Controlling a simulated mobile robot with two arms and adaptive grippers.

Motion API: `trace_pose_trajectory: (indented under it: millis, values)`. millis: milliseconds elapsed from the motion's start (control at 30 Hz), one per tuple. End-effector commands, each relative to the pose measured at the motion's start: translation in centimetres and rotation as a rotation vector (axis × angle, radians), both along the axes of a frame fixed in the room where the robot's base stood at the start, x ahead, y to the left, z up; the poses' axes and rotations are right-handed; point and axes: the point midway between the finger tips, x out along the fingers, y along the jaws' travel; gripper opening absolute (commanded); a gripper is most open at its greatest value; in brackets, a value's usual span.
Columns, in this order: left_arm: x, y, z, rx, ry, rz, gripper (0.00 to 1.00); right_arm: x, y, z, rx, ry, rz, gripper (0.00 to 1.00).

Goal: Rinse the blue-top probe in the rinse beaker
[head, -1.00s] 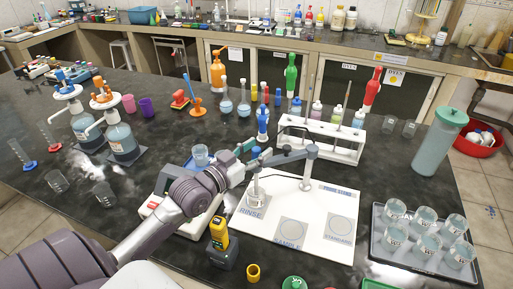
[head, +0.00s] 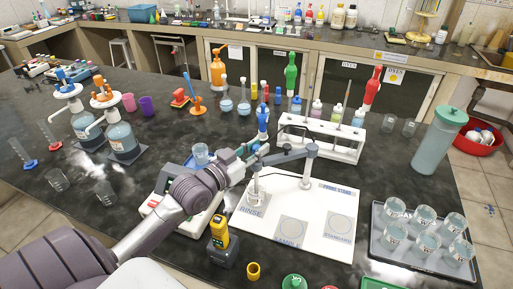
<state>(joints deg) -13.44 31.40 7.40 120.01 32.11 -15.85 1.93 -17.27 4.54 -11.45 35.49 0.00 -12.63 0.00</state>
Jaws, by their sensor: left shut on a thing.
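My left gripper (head: 251,150) is shut at the left end of the probe stand's arm, above the rinse spot. It holds the blue-top probe (head: 254,176), whose top is mostly hidden by the fingers. The probe's thin shaft hangs upright over the small clear rinse beaker (head: 254,197). The shaft's lower end appears to be within the beaker, but its depth is too small to tell. The beaker stands on the white probe stand board (head: 270,215), by the RINSE label. My right gripper is not in view.
The stand's grey post (head: 307,170) rises right of the gripper. A white rack (head: 320,143) with bottles stands behind. A tray (head: 377,243) of several beakers is at right. A balance-like device (head: 190,222) lies beneath my left arm.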

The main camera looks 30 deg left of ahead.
Motion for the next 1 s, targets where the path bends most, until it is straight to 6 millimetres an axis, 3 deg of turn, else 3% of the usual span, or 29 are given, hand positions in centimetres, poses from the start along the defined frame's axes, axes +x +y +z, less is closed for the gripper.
trace_pose_trajectory:
  millis: [400, 767, 800, 933, 1000]
  values:
    - [0.0, 0.0, 7.1, 0.0, -0.003, -0.001, 0.0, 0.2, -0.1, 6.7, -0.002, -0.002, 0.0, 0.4]
    - [0.1, 0.1, 7.5, 0.0, -0.013, 0.0, 0.0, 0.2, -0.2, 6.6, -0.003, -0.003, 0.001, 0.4]
    - [0.1, 0.1, 7.5, 0.0, -0.014, 0.0, 0.28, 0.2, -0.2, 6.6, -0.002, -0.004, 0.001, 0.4]
    - [0.1, 0.1, 7.3, -0.001, -0.01, 0.0, 0.5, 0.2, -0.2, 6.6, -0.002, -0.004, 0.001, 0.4]
    - [0.1, 0.0, 7.3, 0.0, -0.008, 0.0, 0.5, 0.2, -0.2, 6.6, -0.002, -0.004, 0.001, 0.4]
